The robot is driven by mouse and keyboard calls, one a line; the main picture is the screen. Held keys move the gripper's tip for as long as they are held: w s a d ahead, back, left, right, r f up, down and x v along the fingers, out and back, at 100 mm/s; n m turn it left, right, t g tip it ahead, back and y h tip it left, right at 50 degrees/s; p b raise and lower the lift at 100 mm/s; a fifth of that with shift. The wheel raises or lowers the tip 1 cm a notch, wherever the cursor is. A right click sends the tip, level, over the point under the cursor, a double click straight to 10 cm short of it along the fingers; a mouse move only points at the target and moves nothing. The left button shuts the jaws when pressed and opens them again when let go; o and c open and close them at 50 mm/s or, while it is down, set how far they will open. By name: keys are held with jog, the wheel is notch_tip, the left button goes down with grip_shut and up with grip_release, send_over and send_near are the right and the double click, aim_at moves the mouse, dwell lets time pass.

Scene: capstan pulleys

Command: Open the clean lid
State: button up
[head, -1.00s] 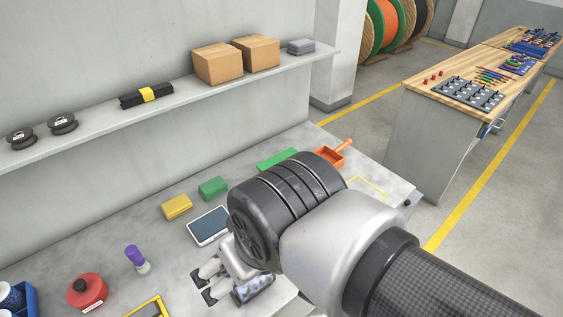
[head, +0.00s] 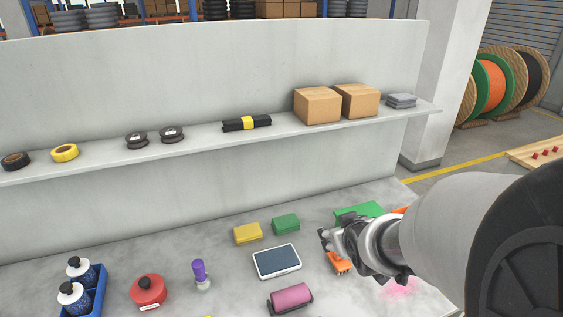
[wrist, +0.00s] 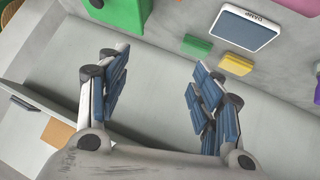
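No lid marked "clean" can be read in either view. A red round container (head: 149,291) with a black knob on top and a pale label stands at the front left of the bench in the head view. Two white-topped jars with black knobs stand in a blue tray (head: 95,304) to its left. My gripper (head: 340,252) is above the right part of the bench, far right of the container. In the wrist view my gripper (wrist: 158,95) is open, with nothing between its blue-padded fingers.
A green sheet (head: 360,212) is behind my gripper. A shelf (head: 215,139) runs along the wall.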

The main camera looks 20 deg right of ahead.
jog(key=shift+t, duration=0.8)
jog(key=d+f, duration=0.2)
jog(key=w+d+f, duration=0.1)
jog(key=d+f, duration=0.1)
jog(key=w+d+f, duration=0.1)
jog(key=d+f, duration=0.1)
jog(key=shift+b, duration=0.35)
jog(key=shift+c, duration=1.2)
jog(key=d+f+t, duration=0.1)
jog(key=f, duration=0.1)
jog(key=d+f+t, duration=0.1)
jog(key=d+f, duration=0.1)
jog(key=shift+s+d+f+b, duration=0.15)
jog(key=shift+d+b, duration=0.15)
jog(key=shift+b, duration=0.1)
jog(key=shift+c, duration=0.2)
jog(key=s+d+f+m+t+h+b, duration=0.1)
jog(key=s+d+f+m+t+h, duration=0.25)
jog(key=s, duration=0.35)
jog(key=shift+t, duration=0.25)
jog(key=b+x, duration=0.2)
jog(key=x, duration=1.5)
jog(key=shift+w+d+r+b, duration=0.15)
jog(key=shift+w+d+b, duration=0.1)
jog(key=shift+b, duration=0.15)
jog(key=shift+c, duration=0.4)
grip_shut()
jog(key=shift+m, duration=0.25)
